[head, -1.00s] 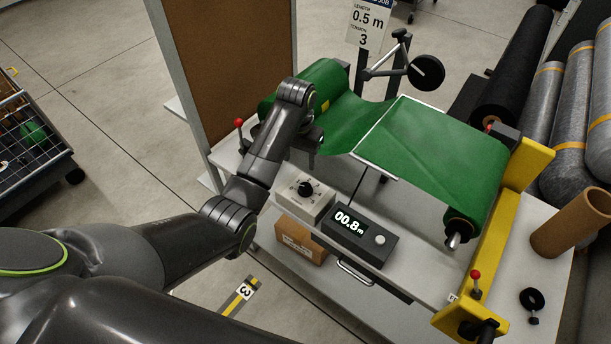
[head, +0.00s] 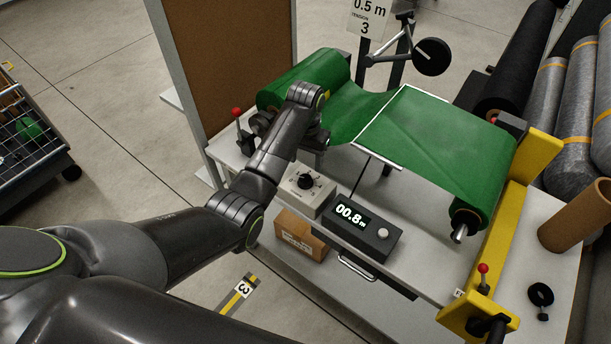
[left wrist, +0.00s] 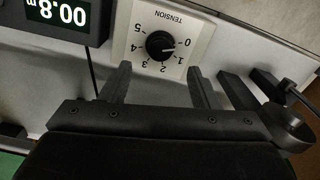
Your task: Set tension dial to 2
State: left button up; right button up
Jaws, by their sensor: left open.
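The tension dial is a black round knob (head: 309,181) on a pale box (head: 302,196) at the bench's front edge. In the left wrist view, the knob (left wrist: 160,45) sits on a white plate (left wrist: 128,28) marked TENSION, with numbers 0 to 5. Its pale pointer mark seems to lie near 1; the exact setting is hard to read. My left gripper (left wrist: 158,70) is open and empty, its fingers apart and just short of the knob, around the lower edge of the plate. In the head view, the left gripper (head: 318,143) is partly hidden by its own wrist, behind the dial box.
A counter reading 00.8 m (head: 361,230) stands right of the dial box. Green sheet (head: 430,140) runs over the bench behind. A red-knobbed lever (head: 238,125) rises close to my left arm.

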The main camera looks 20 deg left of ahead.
aim_at(306, 178)
pick_arm(q)
notch_tip(306, 178, down, 7)
jog(key=shift+f, duration=0.1)
jog(key=shift+c, duration=0.4)
jog(key=c, duration=0.9)
